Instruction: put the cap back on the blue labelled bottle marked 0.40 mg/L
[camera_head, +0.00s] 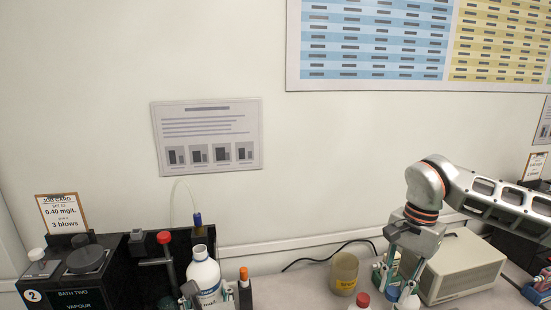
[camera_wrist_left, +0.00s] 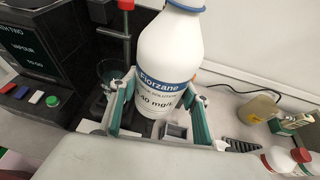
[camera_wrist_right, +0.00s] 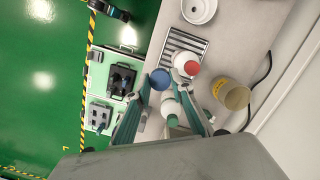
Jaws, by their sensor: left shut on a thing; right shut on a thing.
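The white bottle (camera_head: 203,277) with the blue Florzane label stands upright at the lower left of the head view, its narrow top appearing bare. In the left wrist view the bottle (camera_wrist_left: 170,52) shows "40 mg/L" and blue at its neck; its top is cut off. My left gripper (camera_wrist_left: 160,98) is shut around its body. My right gripper (camera_wrist_right: 164,84), also low at the right of the head view (camera_head: 396,286), is shut on a blue cap (camera_wrist_right: 160,79), well to the right of the bottle. The cap's underside is hidden.
A bottle with a red cap (camera_wrist_right: 188,66) and one with a green cap (camera_wrist_right: 172,120) are close to my right gripper. A yellowish beaker (camera_head: 344,272) stands between the arms. A black vapour bath (camera_head: 75,280) is at left, a beige box (camera_head: 460,265) at right.

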